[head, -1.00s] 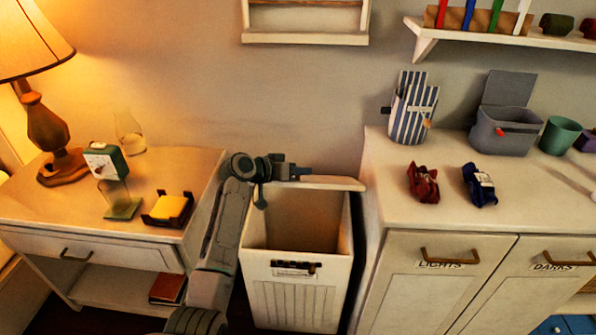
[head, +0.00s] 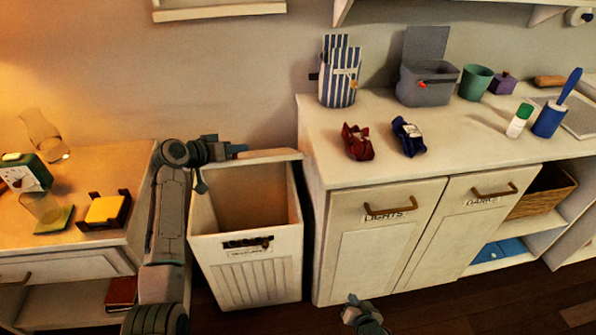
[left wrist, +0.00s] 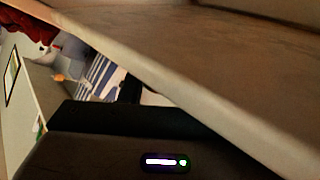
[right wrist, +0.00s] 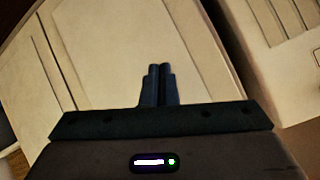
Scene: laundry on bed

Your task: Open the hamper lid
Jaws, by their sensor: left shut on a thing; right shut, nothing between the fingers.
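The white hamper (head: 250,265) stands between the nightstand and the cabinet, its top open and its inside visible. Its lid (head: 268,155) is raised at the back and seen nearly edge-on in the head view. In the left wrist view the lid (left wrist: 215,70) crosses the picture as a wide pale panel. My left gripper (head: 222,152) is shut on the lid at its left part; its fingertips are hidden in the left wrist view. My right gripper (head: 362,308) is low in front of the cabinet, shut and empty; its closed fingers (right wrist: 159,85) show in the right wrist view.
The cabinet (head: 375,245) with handled doors stands close to the hamper's right. A striped holder (head: 340,85), grey bin (head: 428,85) and two small folded bundles are on its top. The nightstand (head: 110,158) is at the left. Dark floor is open at the lower right.

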